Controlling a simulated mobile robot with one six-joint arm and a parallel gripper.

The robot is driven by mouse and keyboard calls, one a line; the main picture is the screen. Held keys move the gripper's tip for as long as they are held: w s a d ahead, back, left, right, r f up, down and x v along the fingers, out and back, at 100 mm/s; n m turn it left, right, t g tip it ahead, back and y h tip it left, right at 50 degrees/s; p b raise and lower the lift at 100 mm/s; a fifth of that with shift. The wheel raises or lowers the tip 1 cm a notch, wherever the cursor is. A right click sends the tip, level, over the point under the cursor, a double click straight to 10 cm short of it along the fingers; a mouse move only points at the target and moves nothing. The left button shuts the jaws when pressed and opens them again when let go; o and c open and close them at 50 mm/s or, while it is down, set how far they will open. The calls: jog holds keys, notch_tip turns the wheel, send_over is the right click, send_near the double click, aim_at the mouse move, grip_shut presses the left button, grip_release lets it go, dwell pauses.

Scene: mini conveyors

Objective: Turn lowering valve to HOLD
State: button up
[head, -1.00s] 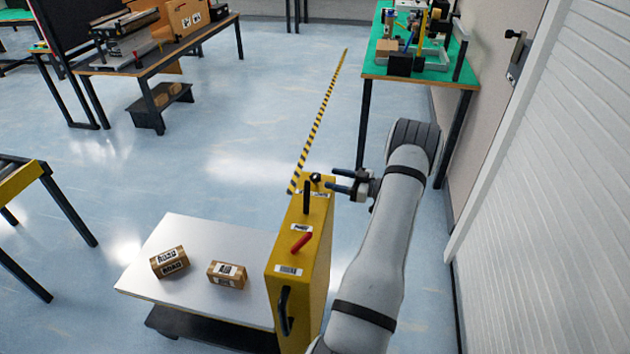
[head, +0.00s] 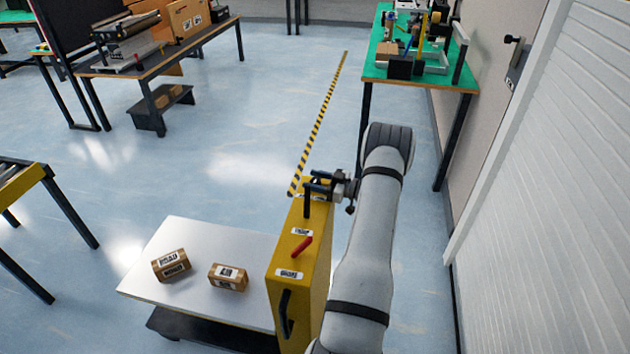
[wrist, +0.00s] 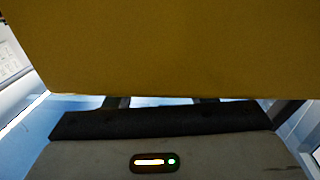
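The yellow column (head: 313,265) of the lift cart carries a red lever (head: 302,247) tilted up to the right on its narrow face. A black upright lever (head: 306,201) stands above it, near the top. The labels are too small to read, so I cannot tell which control is the lowering valve. My gripper (head: 318,181) reaches in from the right at the column's top, its two fingers apart and pointing left. The black knob there is hidden by the fingers; contact cannot be told. In the wrist view, yellow surface (wrist: 160,50) covers the upper part and hides most of the fingers.
The cart's white platform (head: 190,290) bears two cardboard boxes (head: 171,264) (head: 228,277). A green-topped table (head: 430,82) with equipment stands behind my arm. A white shutter wall (head: 560,200) is at right. Floor beyond the column is open, with a striped line (head: 318,125).

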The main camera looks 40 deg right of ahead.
jog(key=c, duration=0.9)
jog(key=shift+o, duration=0.2)
jog(key=m+t+h+b, duration=0.2)
jog(key=m+h, duration=0.1)
jog(key=h, duration=0.2)
jog(key=shift+m, duration=0.4)
jog(key=shift+m+t+h, duration=0.4)
jog(key=shift+h, duration=0.4)
jog(key=o, duration=1)
jog(key=shift+c, duration=0.2)
